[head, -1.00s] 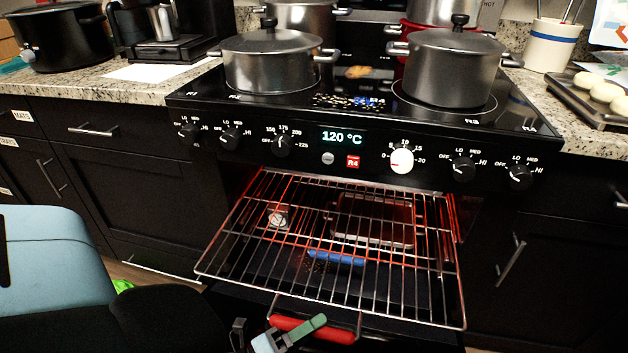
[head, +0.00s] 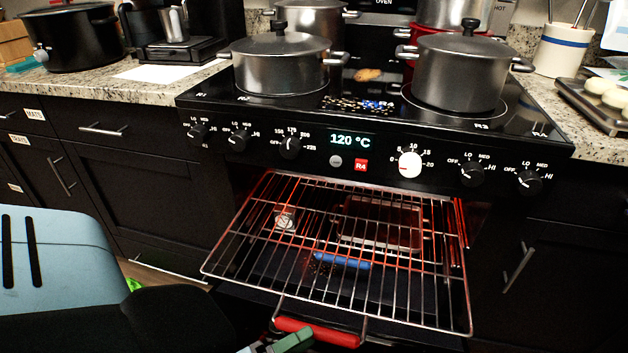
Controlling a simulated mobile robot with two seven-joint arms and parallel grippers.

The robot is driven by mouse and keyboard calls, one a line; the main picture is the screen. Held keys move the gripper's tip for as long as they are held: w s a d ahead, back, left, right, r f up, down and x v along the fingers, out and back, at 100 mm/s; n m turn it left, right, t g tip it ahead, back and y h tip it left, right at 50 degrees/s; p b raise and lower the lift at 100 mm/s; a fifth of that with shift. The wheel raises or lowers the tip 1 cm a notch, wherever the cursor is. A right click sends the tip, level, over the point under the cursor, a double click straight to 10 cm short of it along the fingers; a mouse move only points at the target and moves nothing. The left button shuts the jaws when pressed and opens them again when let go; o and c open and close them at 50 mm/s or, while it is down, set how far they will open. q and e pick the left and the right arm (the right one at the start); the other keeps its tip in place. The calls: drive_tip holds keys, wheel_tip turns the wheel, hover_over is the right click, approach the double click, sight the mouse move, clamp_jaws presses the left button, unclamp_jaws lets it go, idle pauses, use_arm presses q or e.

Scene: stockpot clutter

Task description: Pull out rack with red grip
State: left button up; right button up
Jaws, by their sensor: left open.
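The wire rack (head: 235,275) sticks out of the glowing oven cavity, well in front of the control panel. A red grip (head: 318,333) on a metal loop sits below its front edge, near the bottom of the picture. My left gripper (head: 279,343) is just below and left of the red grip, cut off by the bottom edge. Its green finger shows close to the grip; whether they touch I cannot tell. It is open. My right gripper is not in view.
A shallow tray (head: 345,242), a blue object (head: 341,261) and a small round dial (head: 285,219) show at or below the rack's wires. Pots (head: 281,65) stand on the hob above. Dark cabinets (head: 140,190) flank the oven.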

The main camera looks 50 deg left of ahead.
use_arm(q)
drive_tip(key=v, duration=0.4)
idle(0.5)
drive_tip(key=shift+s, duration=0.1)
